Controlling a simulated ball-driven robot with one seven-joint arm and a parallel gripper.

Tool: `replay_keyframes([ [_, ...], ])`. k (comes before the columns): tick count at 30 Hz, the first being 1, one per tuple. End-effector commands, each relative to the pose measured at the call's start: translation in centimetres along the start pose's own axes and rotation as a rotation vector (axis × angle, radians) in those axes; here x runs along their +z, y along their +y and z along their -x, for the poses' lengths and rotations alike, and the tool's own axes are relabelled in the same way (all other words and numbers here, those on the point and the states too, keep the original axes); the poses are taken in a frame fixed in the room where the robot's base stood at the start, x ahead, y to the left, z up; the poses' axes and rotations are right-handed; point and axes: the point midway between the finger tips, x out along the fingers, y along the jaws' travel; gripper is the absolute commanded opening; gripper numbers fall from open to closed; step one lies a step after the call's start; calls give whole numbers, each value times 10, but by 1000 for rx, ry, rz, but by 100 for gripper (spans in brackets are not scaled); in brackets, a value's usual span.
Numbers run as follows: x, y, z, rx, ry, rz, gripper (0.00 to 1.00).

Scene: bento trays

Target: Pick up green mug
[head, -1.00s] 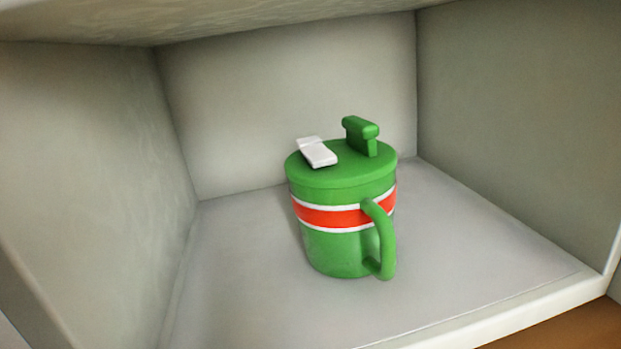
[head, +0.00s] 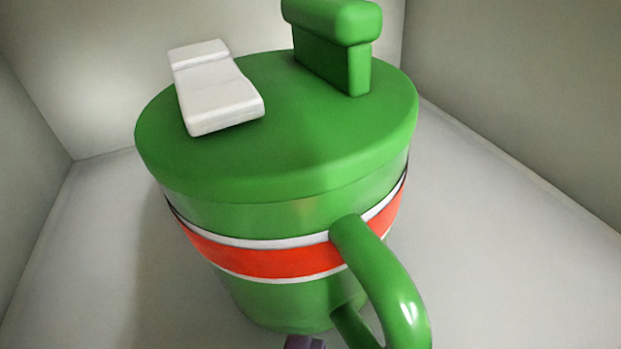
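The green mug (head: 265,215) stands upright on the shelf floor and fills the middle of the head view. It has a red band edged in white, a green lid with a raised green knob (head: 335,45) and a white tab (head: 215,88). Its green handle (head: 385,285) faces me at the lower right. A small dark purple-grey piece at the bottom edge, in front of the mug's base, looks like the tip of my gripper (head: 304,343). The rest of the gripper is out of frame, so its opening and any contact with the mug are hidden.
The mug is inside a pale grey box-like compartment. Its left wall (head: 30,140), back wall and right wall (head: 530,90) enclose the mug. The compartment floor (head: 490,250) is bare on both sides of the mug.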

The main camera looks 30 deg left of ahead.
Motion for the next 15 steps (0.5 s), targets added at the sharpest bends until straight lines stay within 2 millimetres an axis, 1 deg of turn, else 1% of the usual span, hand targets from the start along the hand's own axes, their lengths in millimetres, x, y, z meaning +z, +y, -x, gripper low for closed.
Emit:
replay_keyframes([
  [1, 2, 0, -4, 0, 0, 0, 41],
  [6, 0, 0, -4, 2, 0, -1, 41],
  [7, 0, 0, -4, 2, 0, -1, 39],
  [8, 0, 0, -4, 2, 0, -1, 32],
  [9, 0, 0, -4, 1, 0, -1, 23],
  [11, 0, 0, -4, 1, 0, -1, 9],
  [12, 0, 0, -4, 1, 0, -1, 0],
  [15, 0, 0, -4, 1, 0, -1, 0],
])
